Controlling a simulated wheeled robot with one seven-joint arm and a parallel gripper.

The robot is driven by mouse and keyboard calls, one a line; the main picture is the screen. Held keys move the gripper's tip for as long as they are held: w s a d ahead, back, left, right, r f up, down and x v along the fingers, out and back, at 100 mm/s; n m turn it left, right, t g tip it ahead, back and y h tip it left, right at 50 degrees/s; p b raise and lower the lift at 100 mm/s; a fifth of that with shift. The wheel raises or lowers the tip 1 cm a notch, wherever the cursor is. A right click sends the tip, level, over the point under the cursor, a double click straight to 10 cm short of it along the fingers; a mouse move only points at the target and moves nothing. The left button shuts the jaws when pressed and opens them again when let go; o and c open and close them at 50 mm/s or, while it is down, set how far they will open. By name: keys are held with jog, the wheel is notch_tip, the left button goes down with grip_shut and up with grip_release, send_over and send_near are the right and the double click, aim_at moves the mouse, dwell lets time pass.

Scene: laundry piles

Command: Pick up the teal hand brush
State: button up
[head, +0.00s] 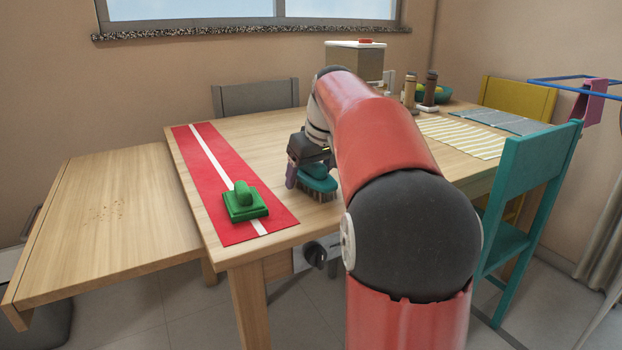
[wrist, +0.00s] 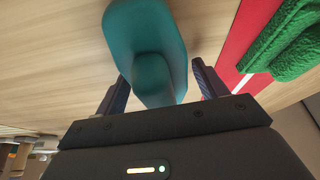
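The teal hand brush (head: 319,184) stands bristles down on the wooden table, right of the red runner. In the wrist view, its teal body (wrist: 150,25) fills the upper middle and its rounded handle lies between my fingers. My gripper (head: 306,178) is at the brush, reaching down from above. In the wrist view, my gripper (wrist: 160,74) is open, with a finger on each side of the handle and a visible gap to each. My arm hides part of the table behind the brush.
A green block-shaped brush (head: 245,203) sits on the red runner (head: 209,166), left of the teal brush. Bottles (head: 410,91) and a green bowl (head: 436,94) stand at the back. A teal chair (head: 535,190) is at the right. The left side table (head: 120,205) holds only crumbs.

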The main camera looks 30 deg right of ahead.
jog(key=c, duration=0.9)
jog(key=shift+r, duration=0.1)
jog(key=shift+c, duration=0.2)
notch_tip(320, 180, up, 20)
jog(key=p, duration=0.6)
jog(key=shift+p, duration=0.35)
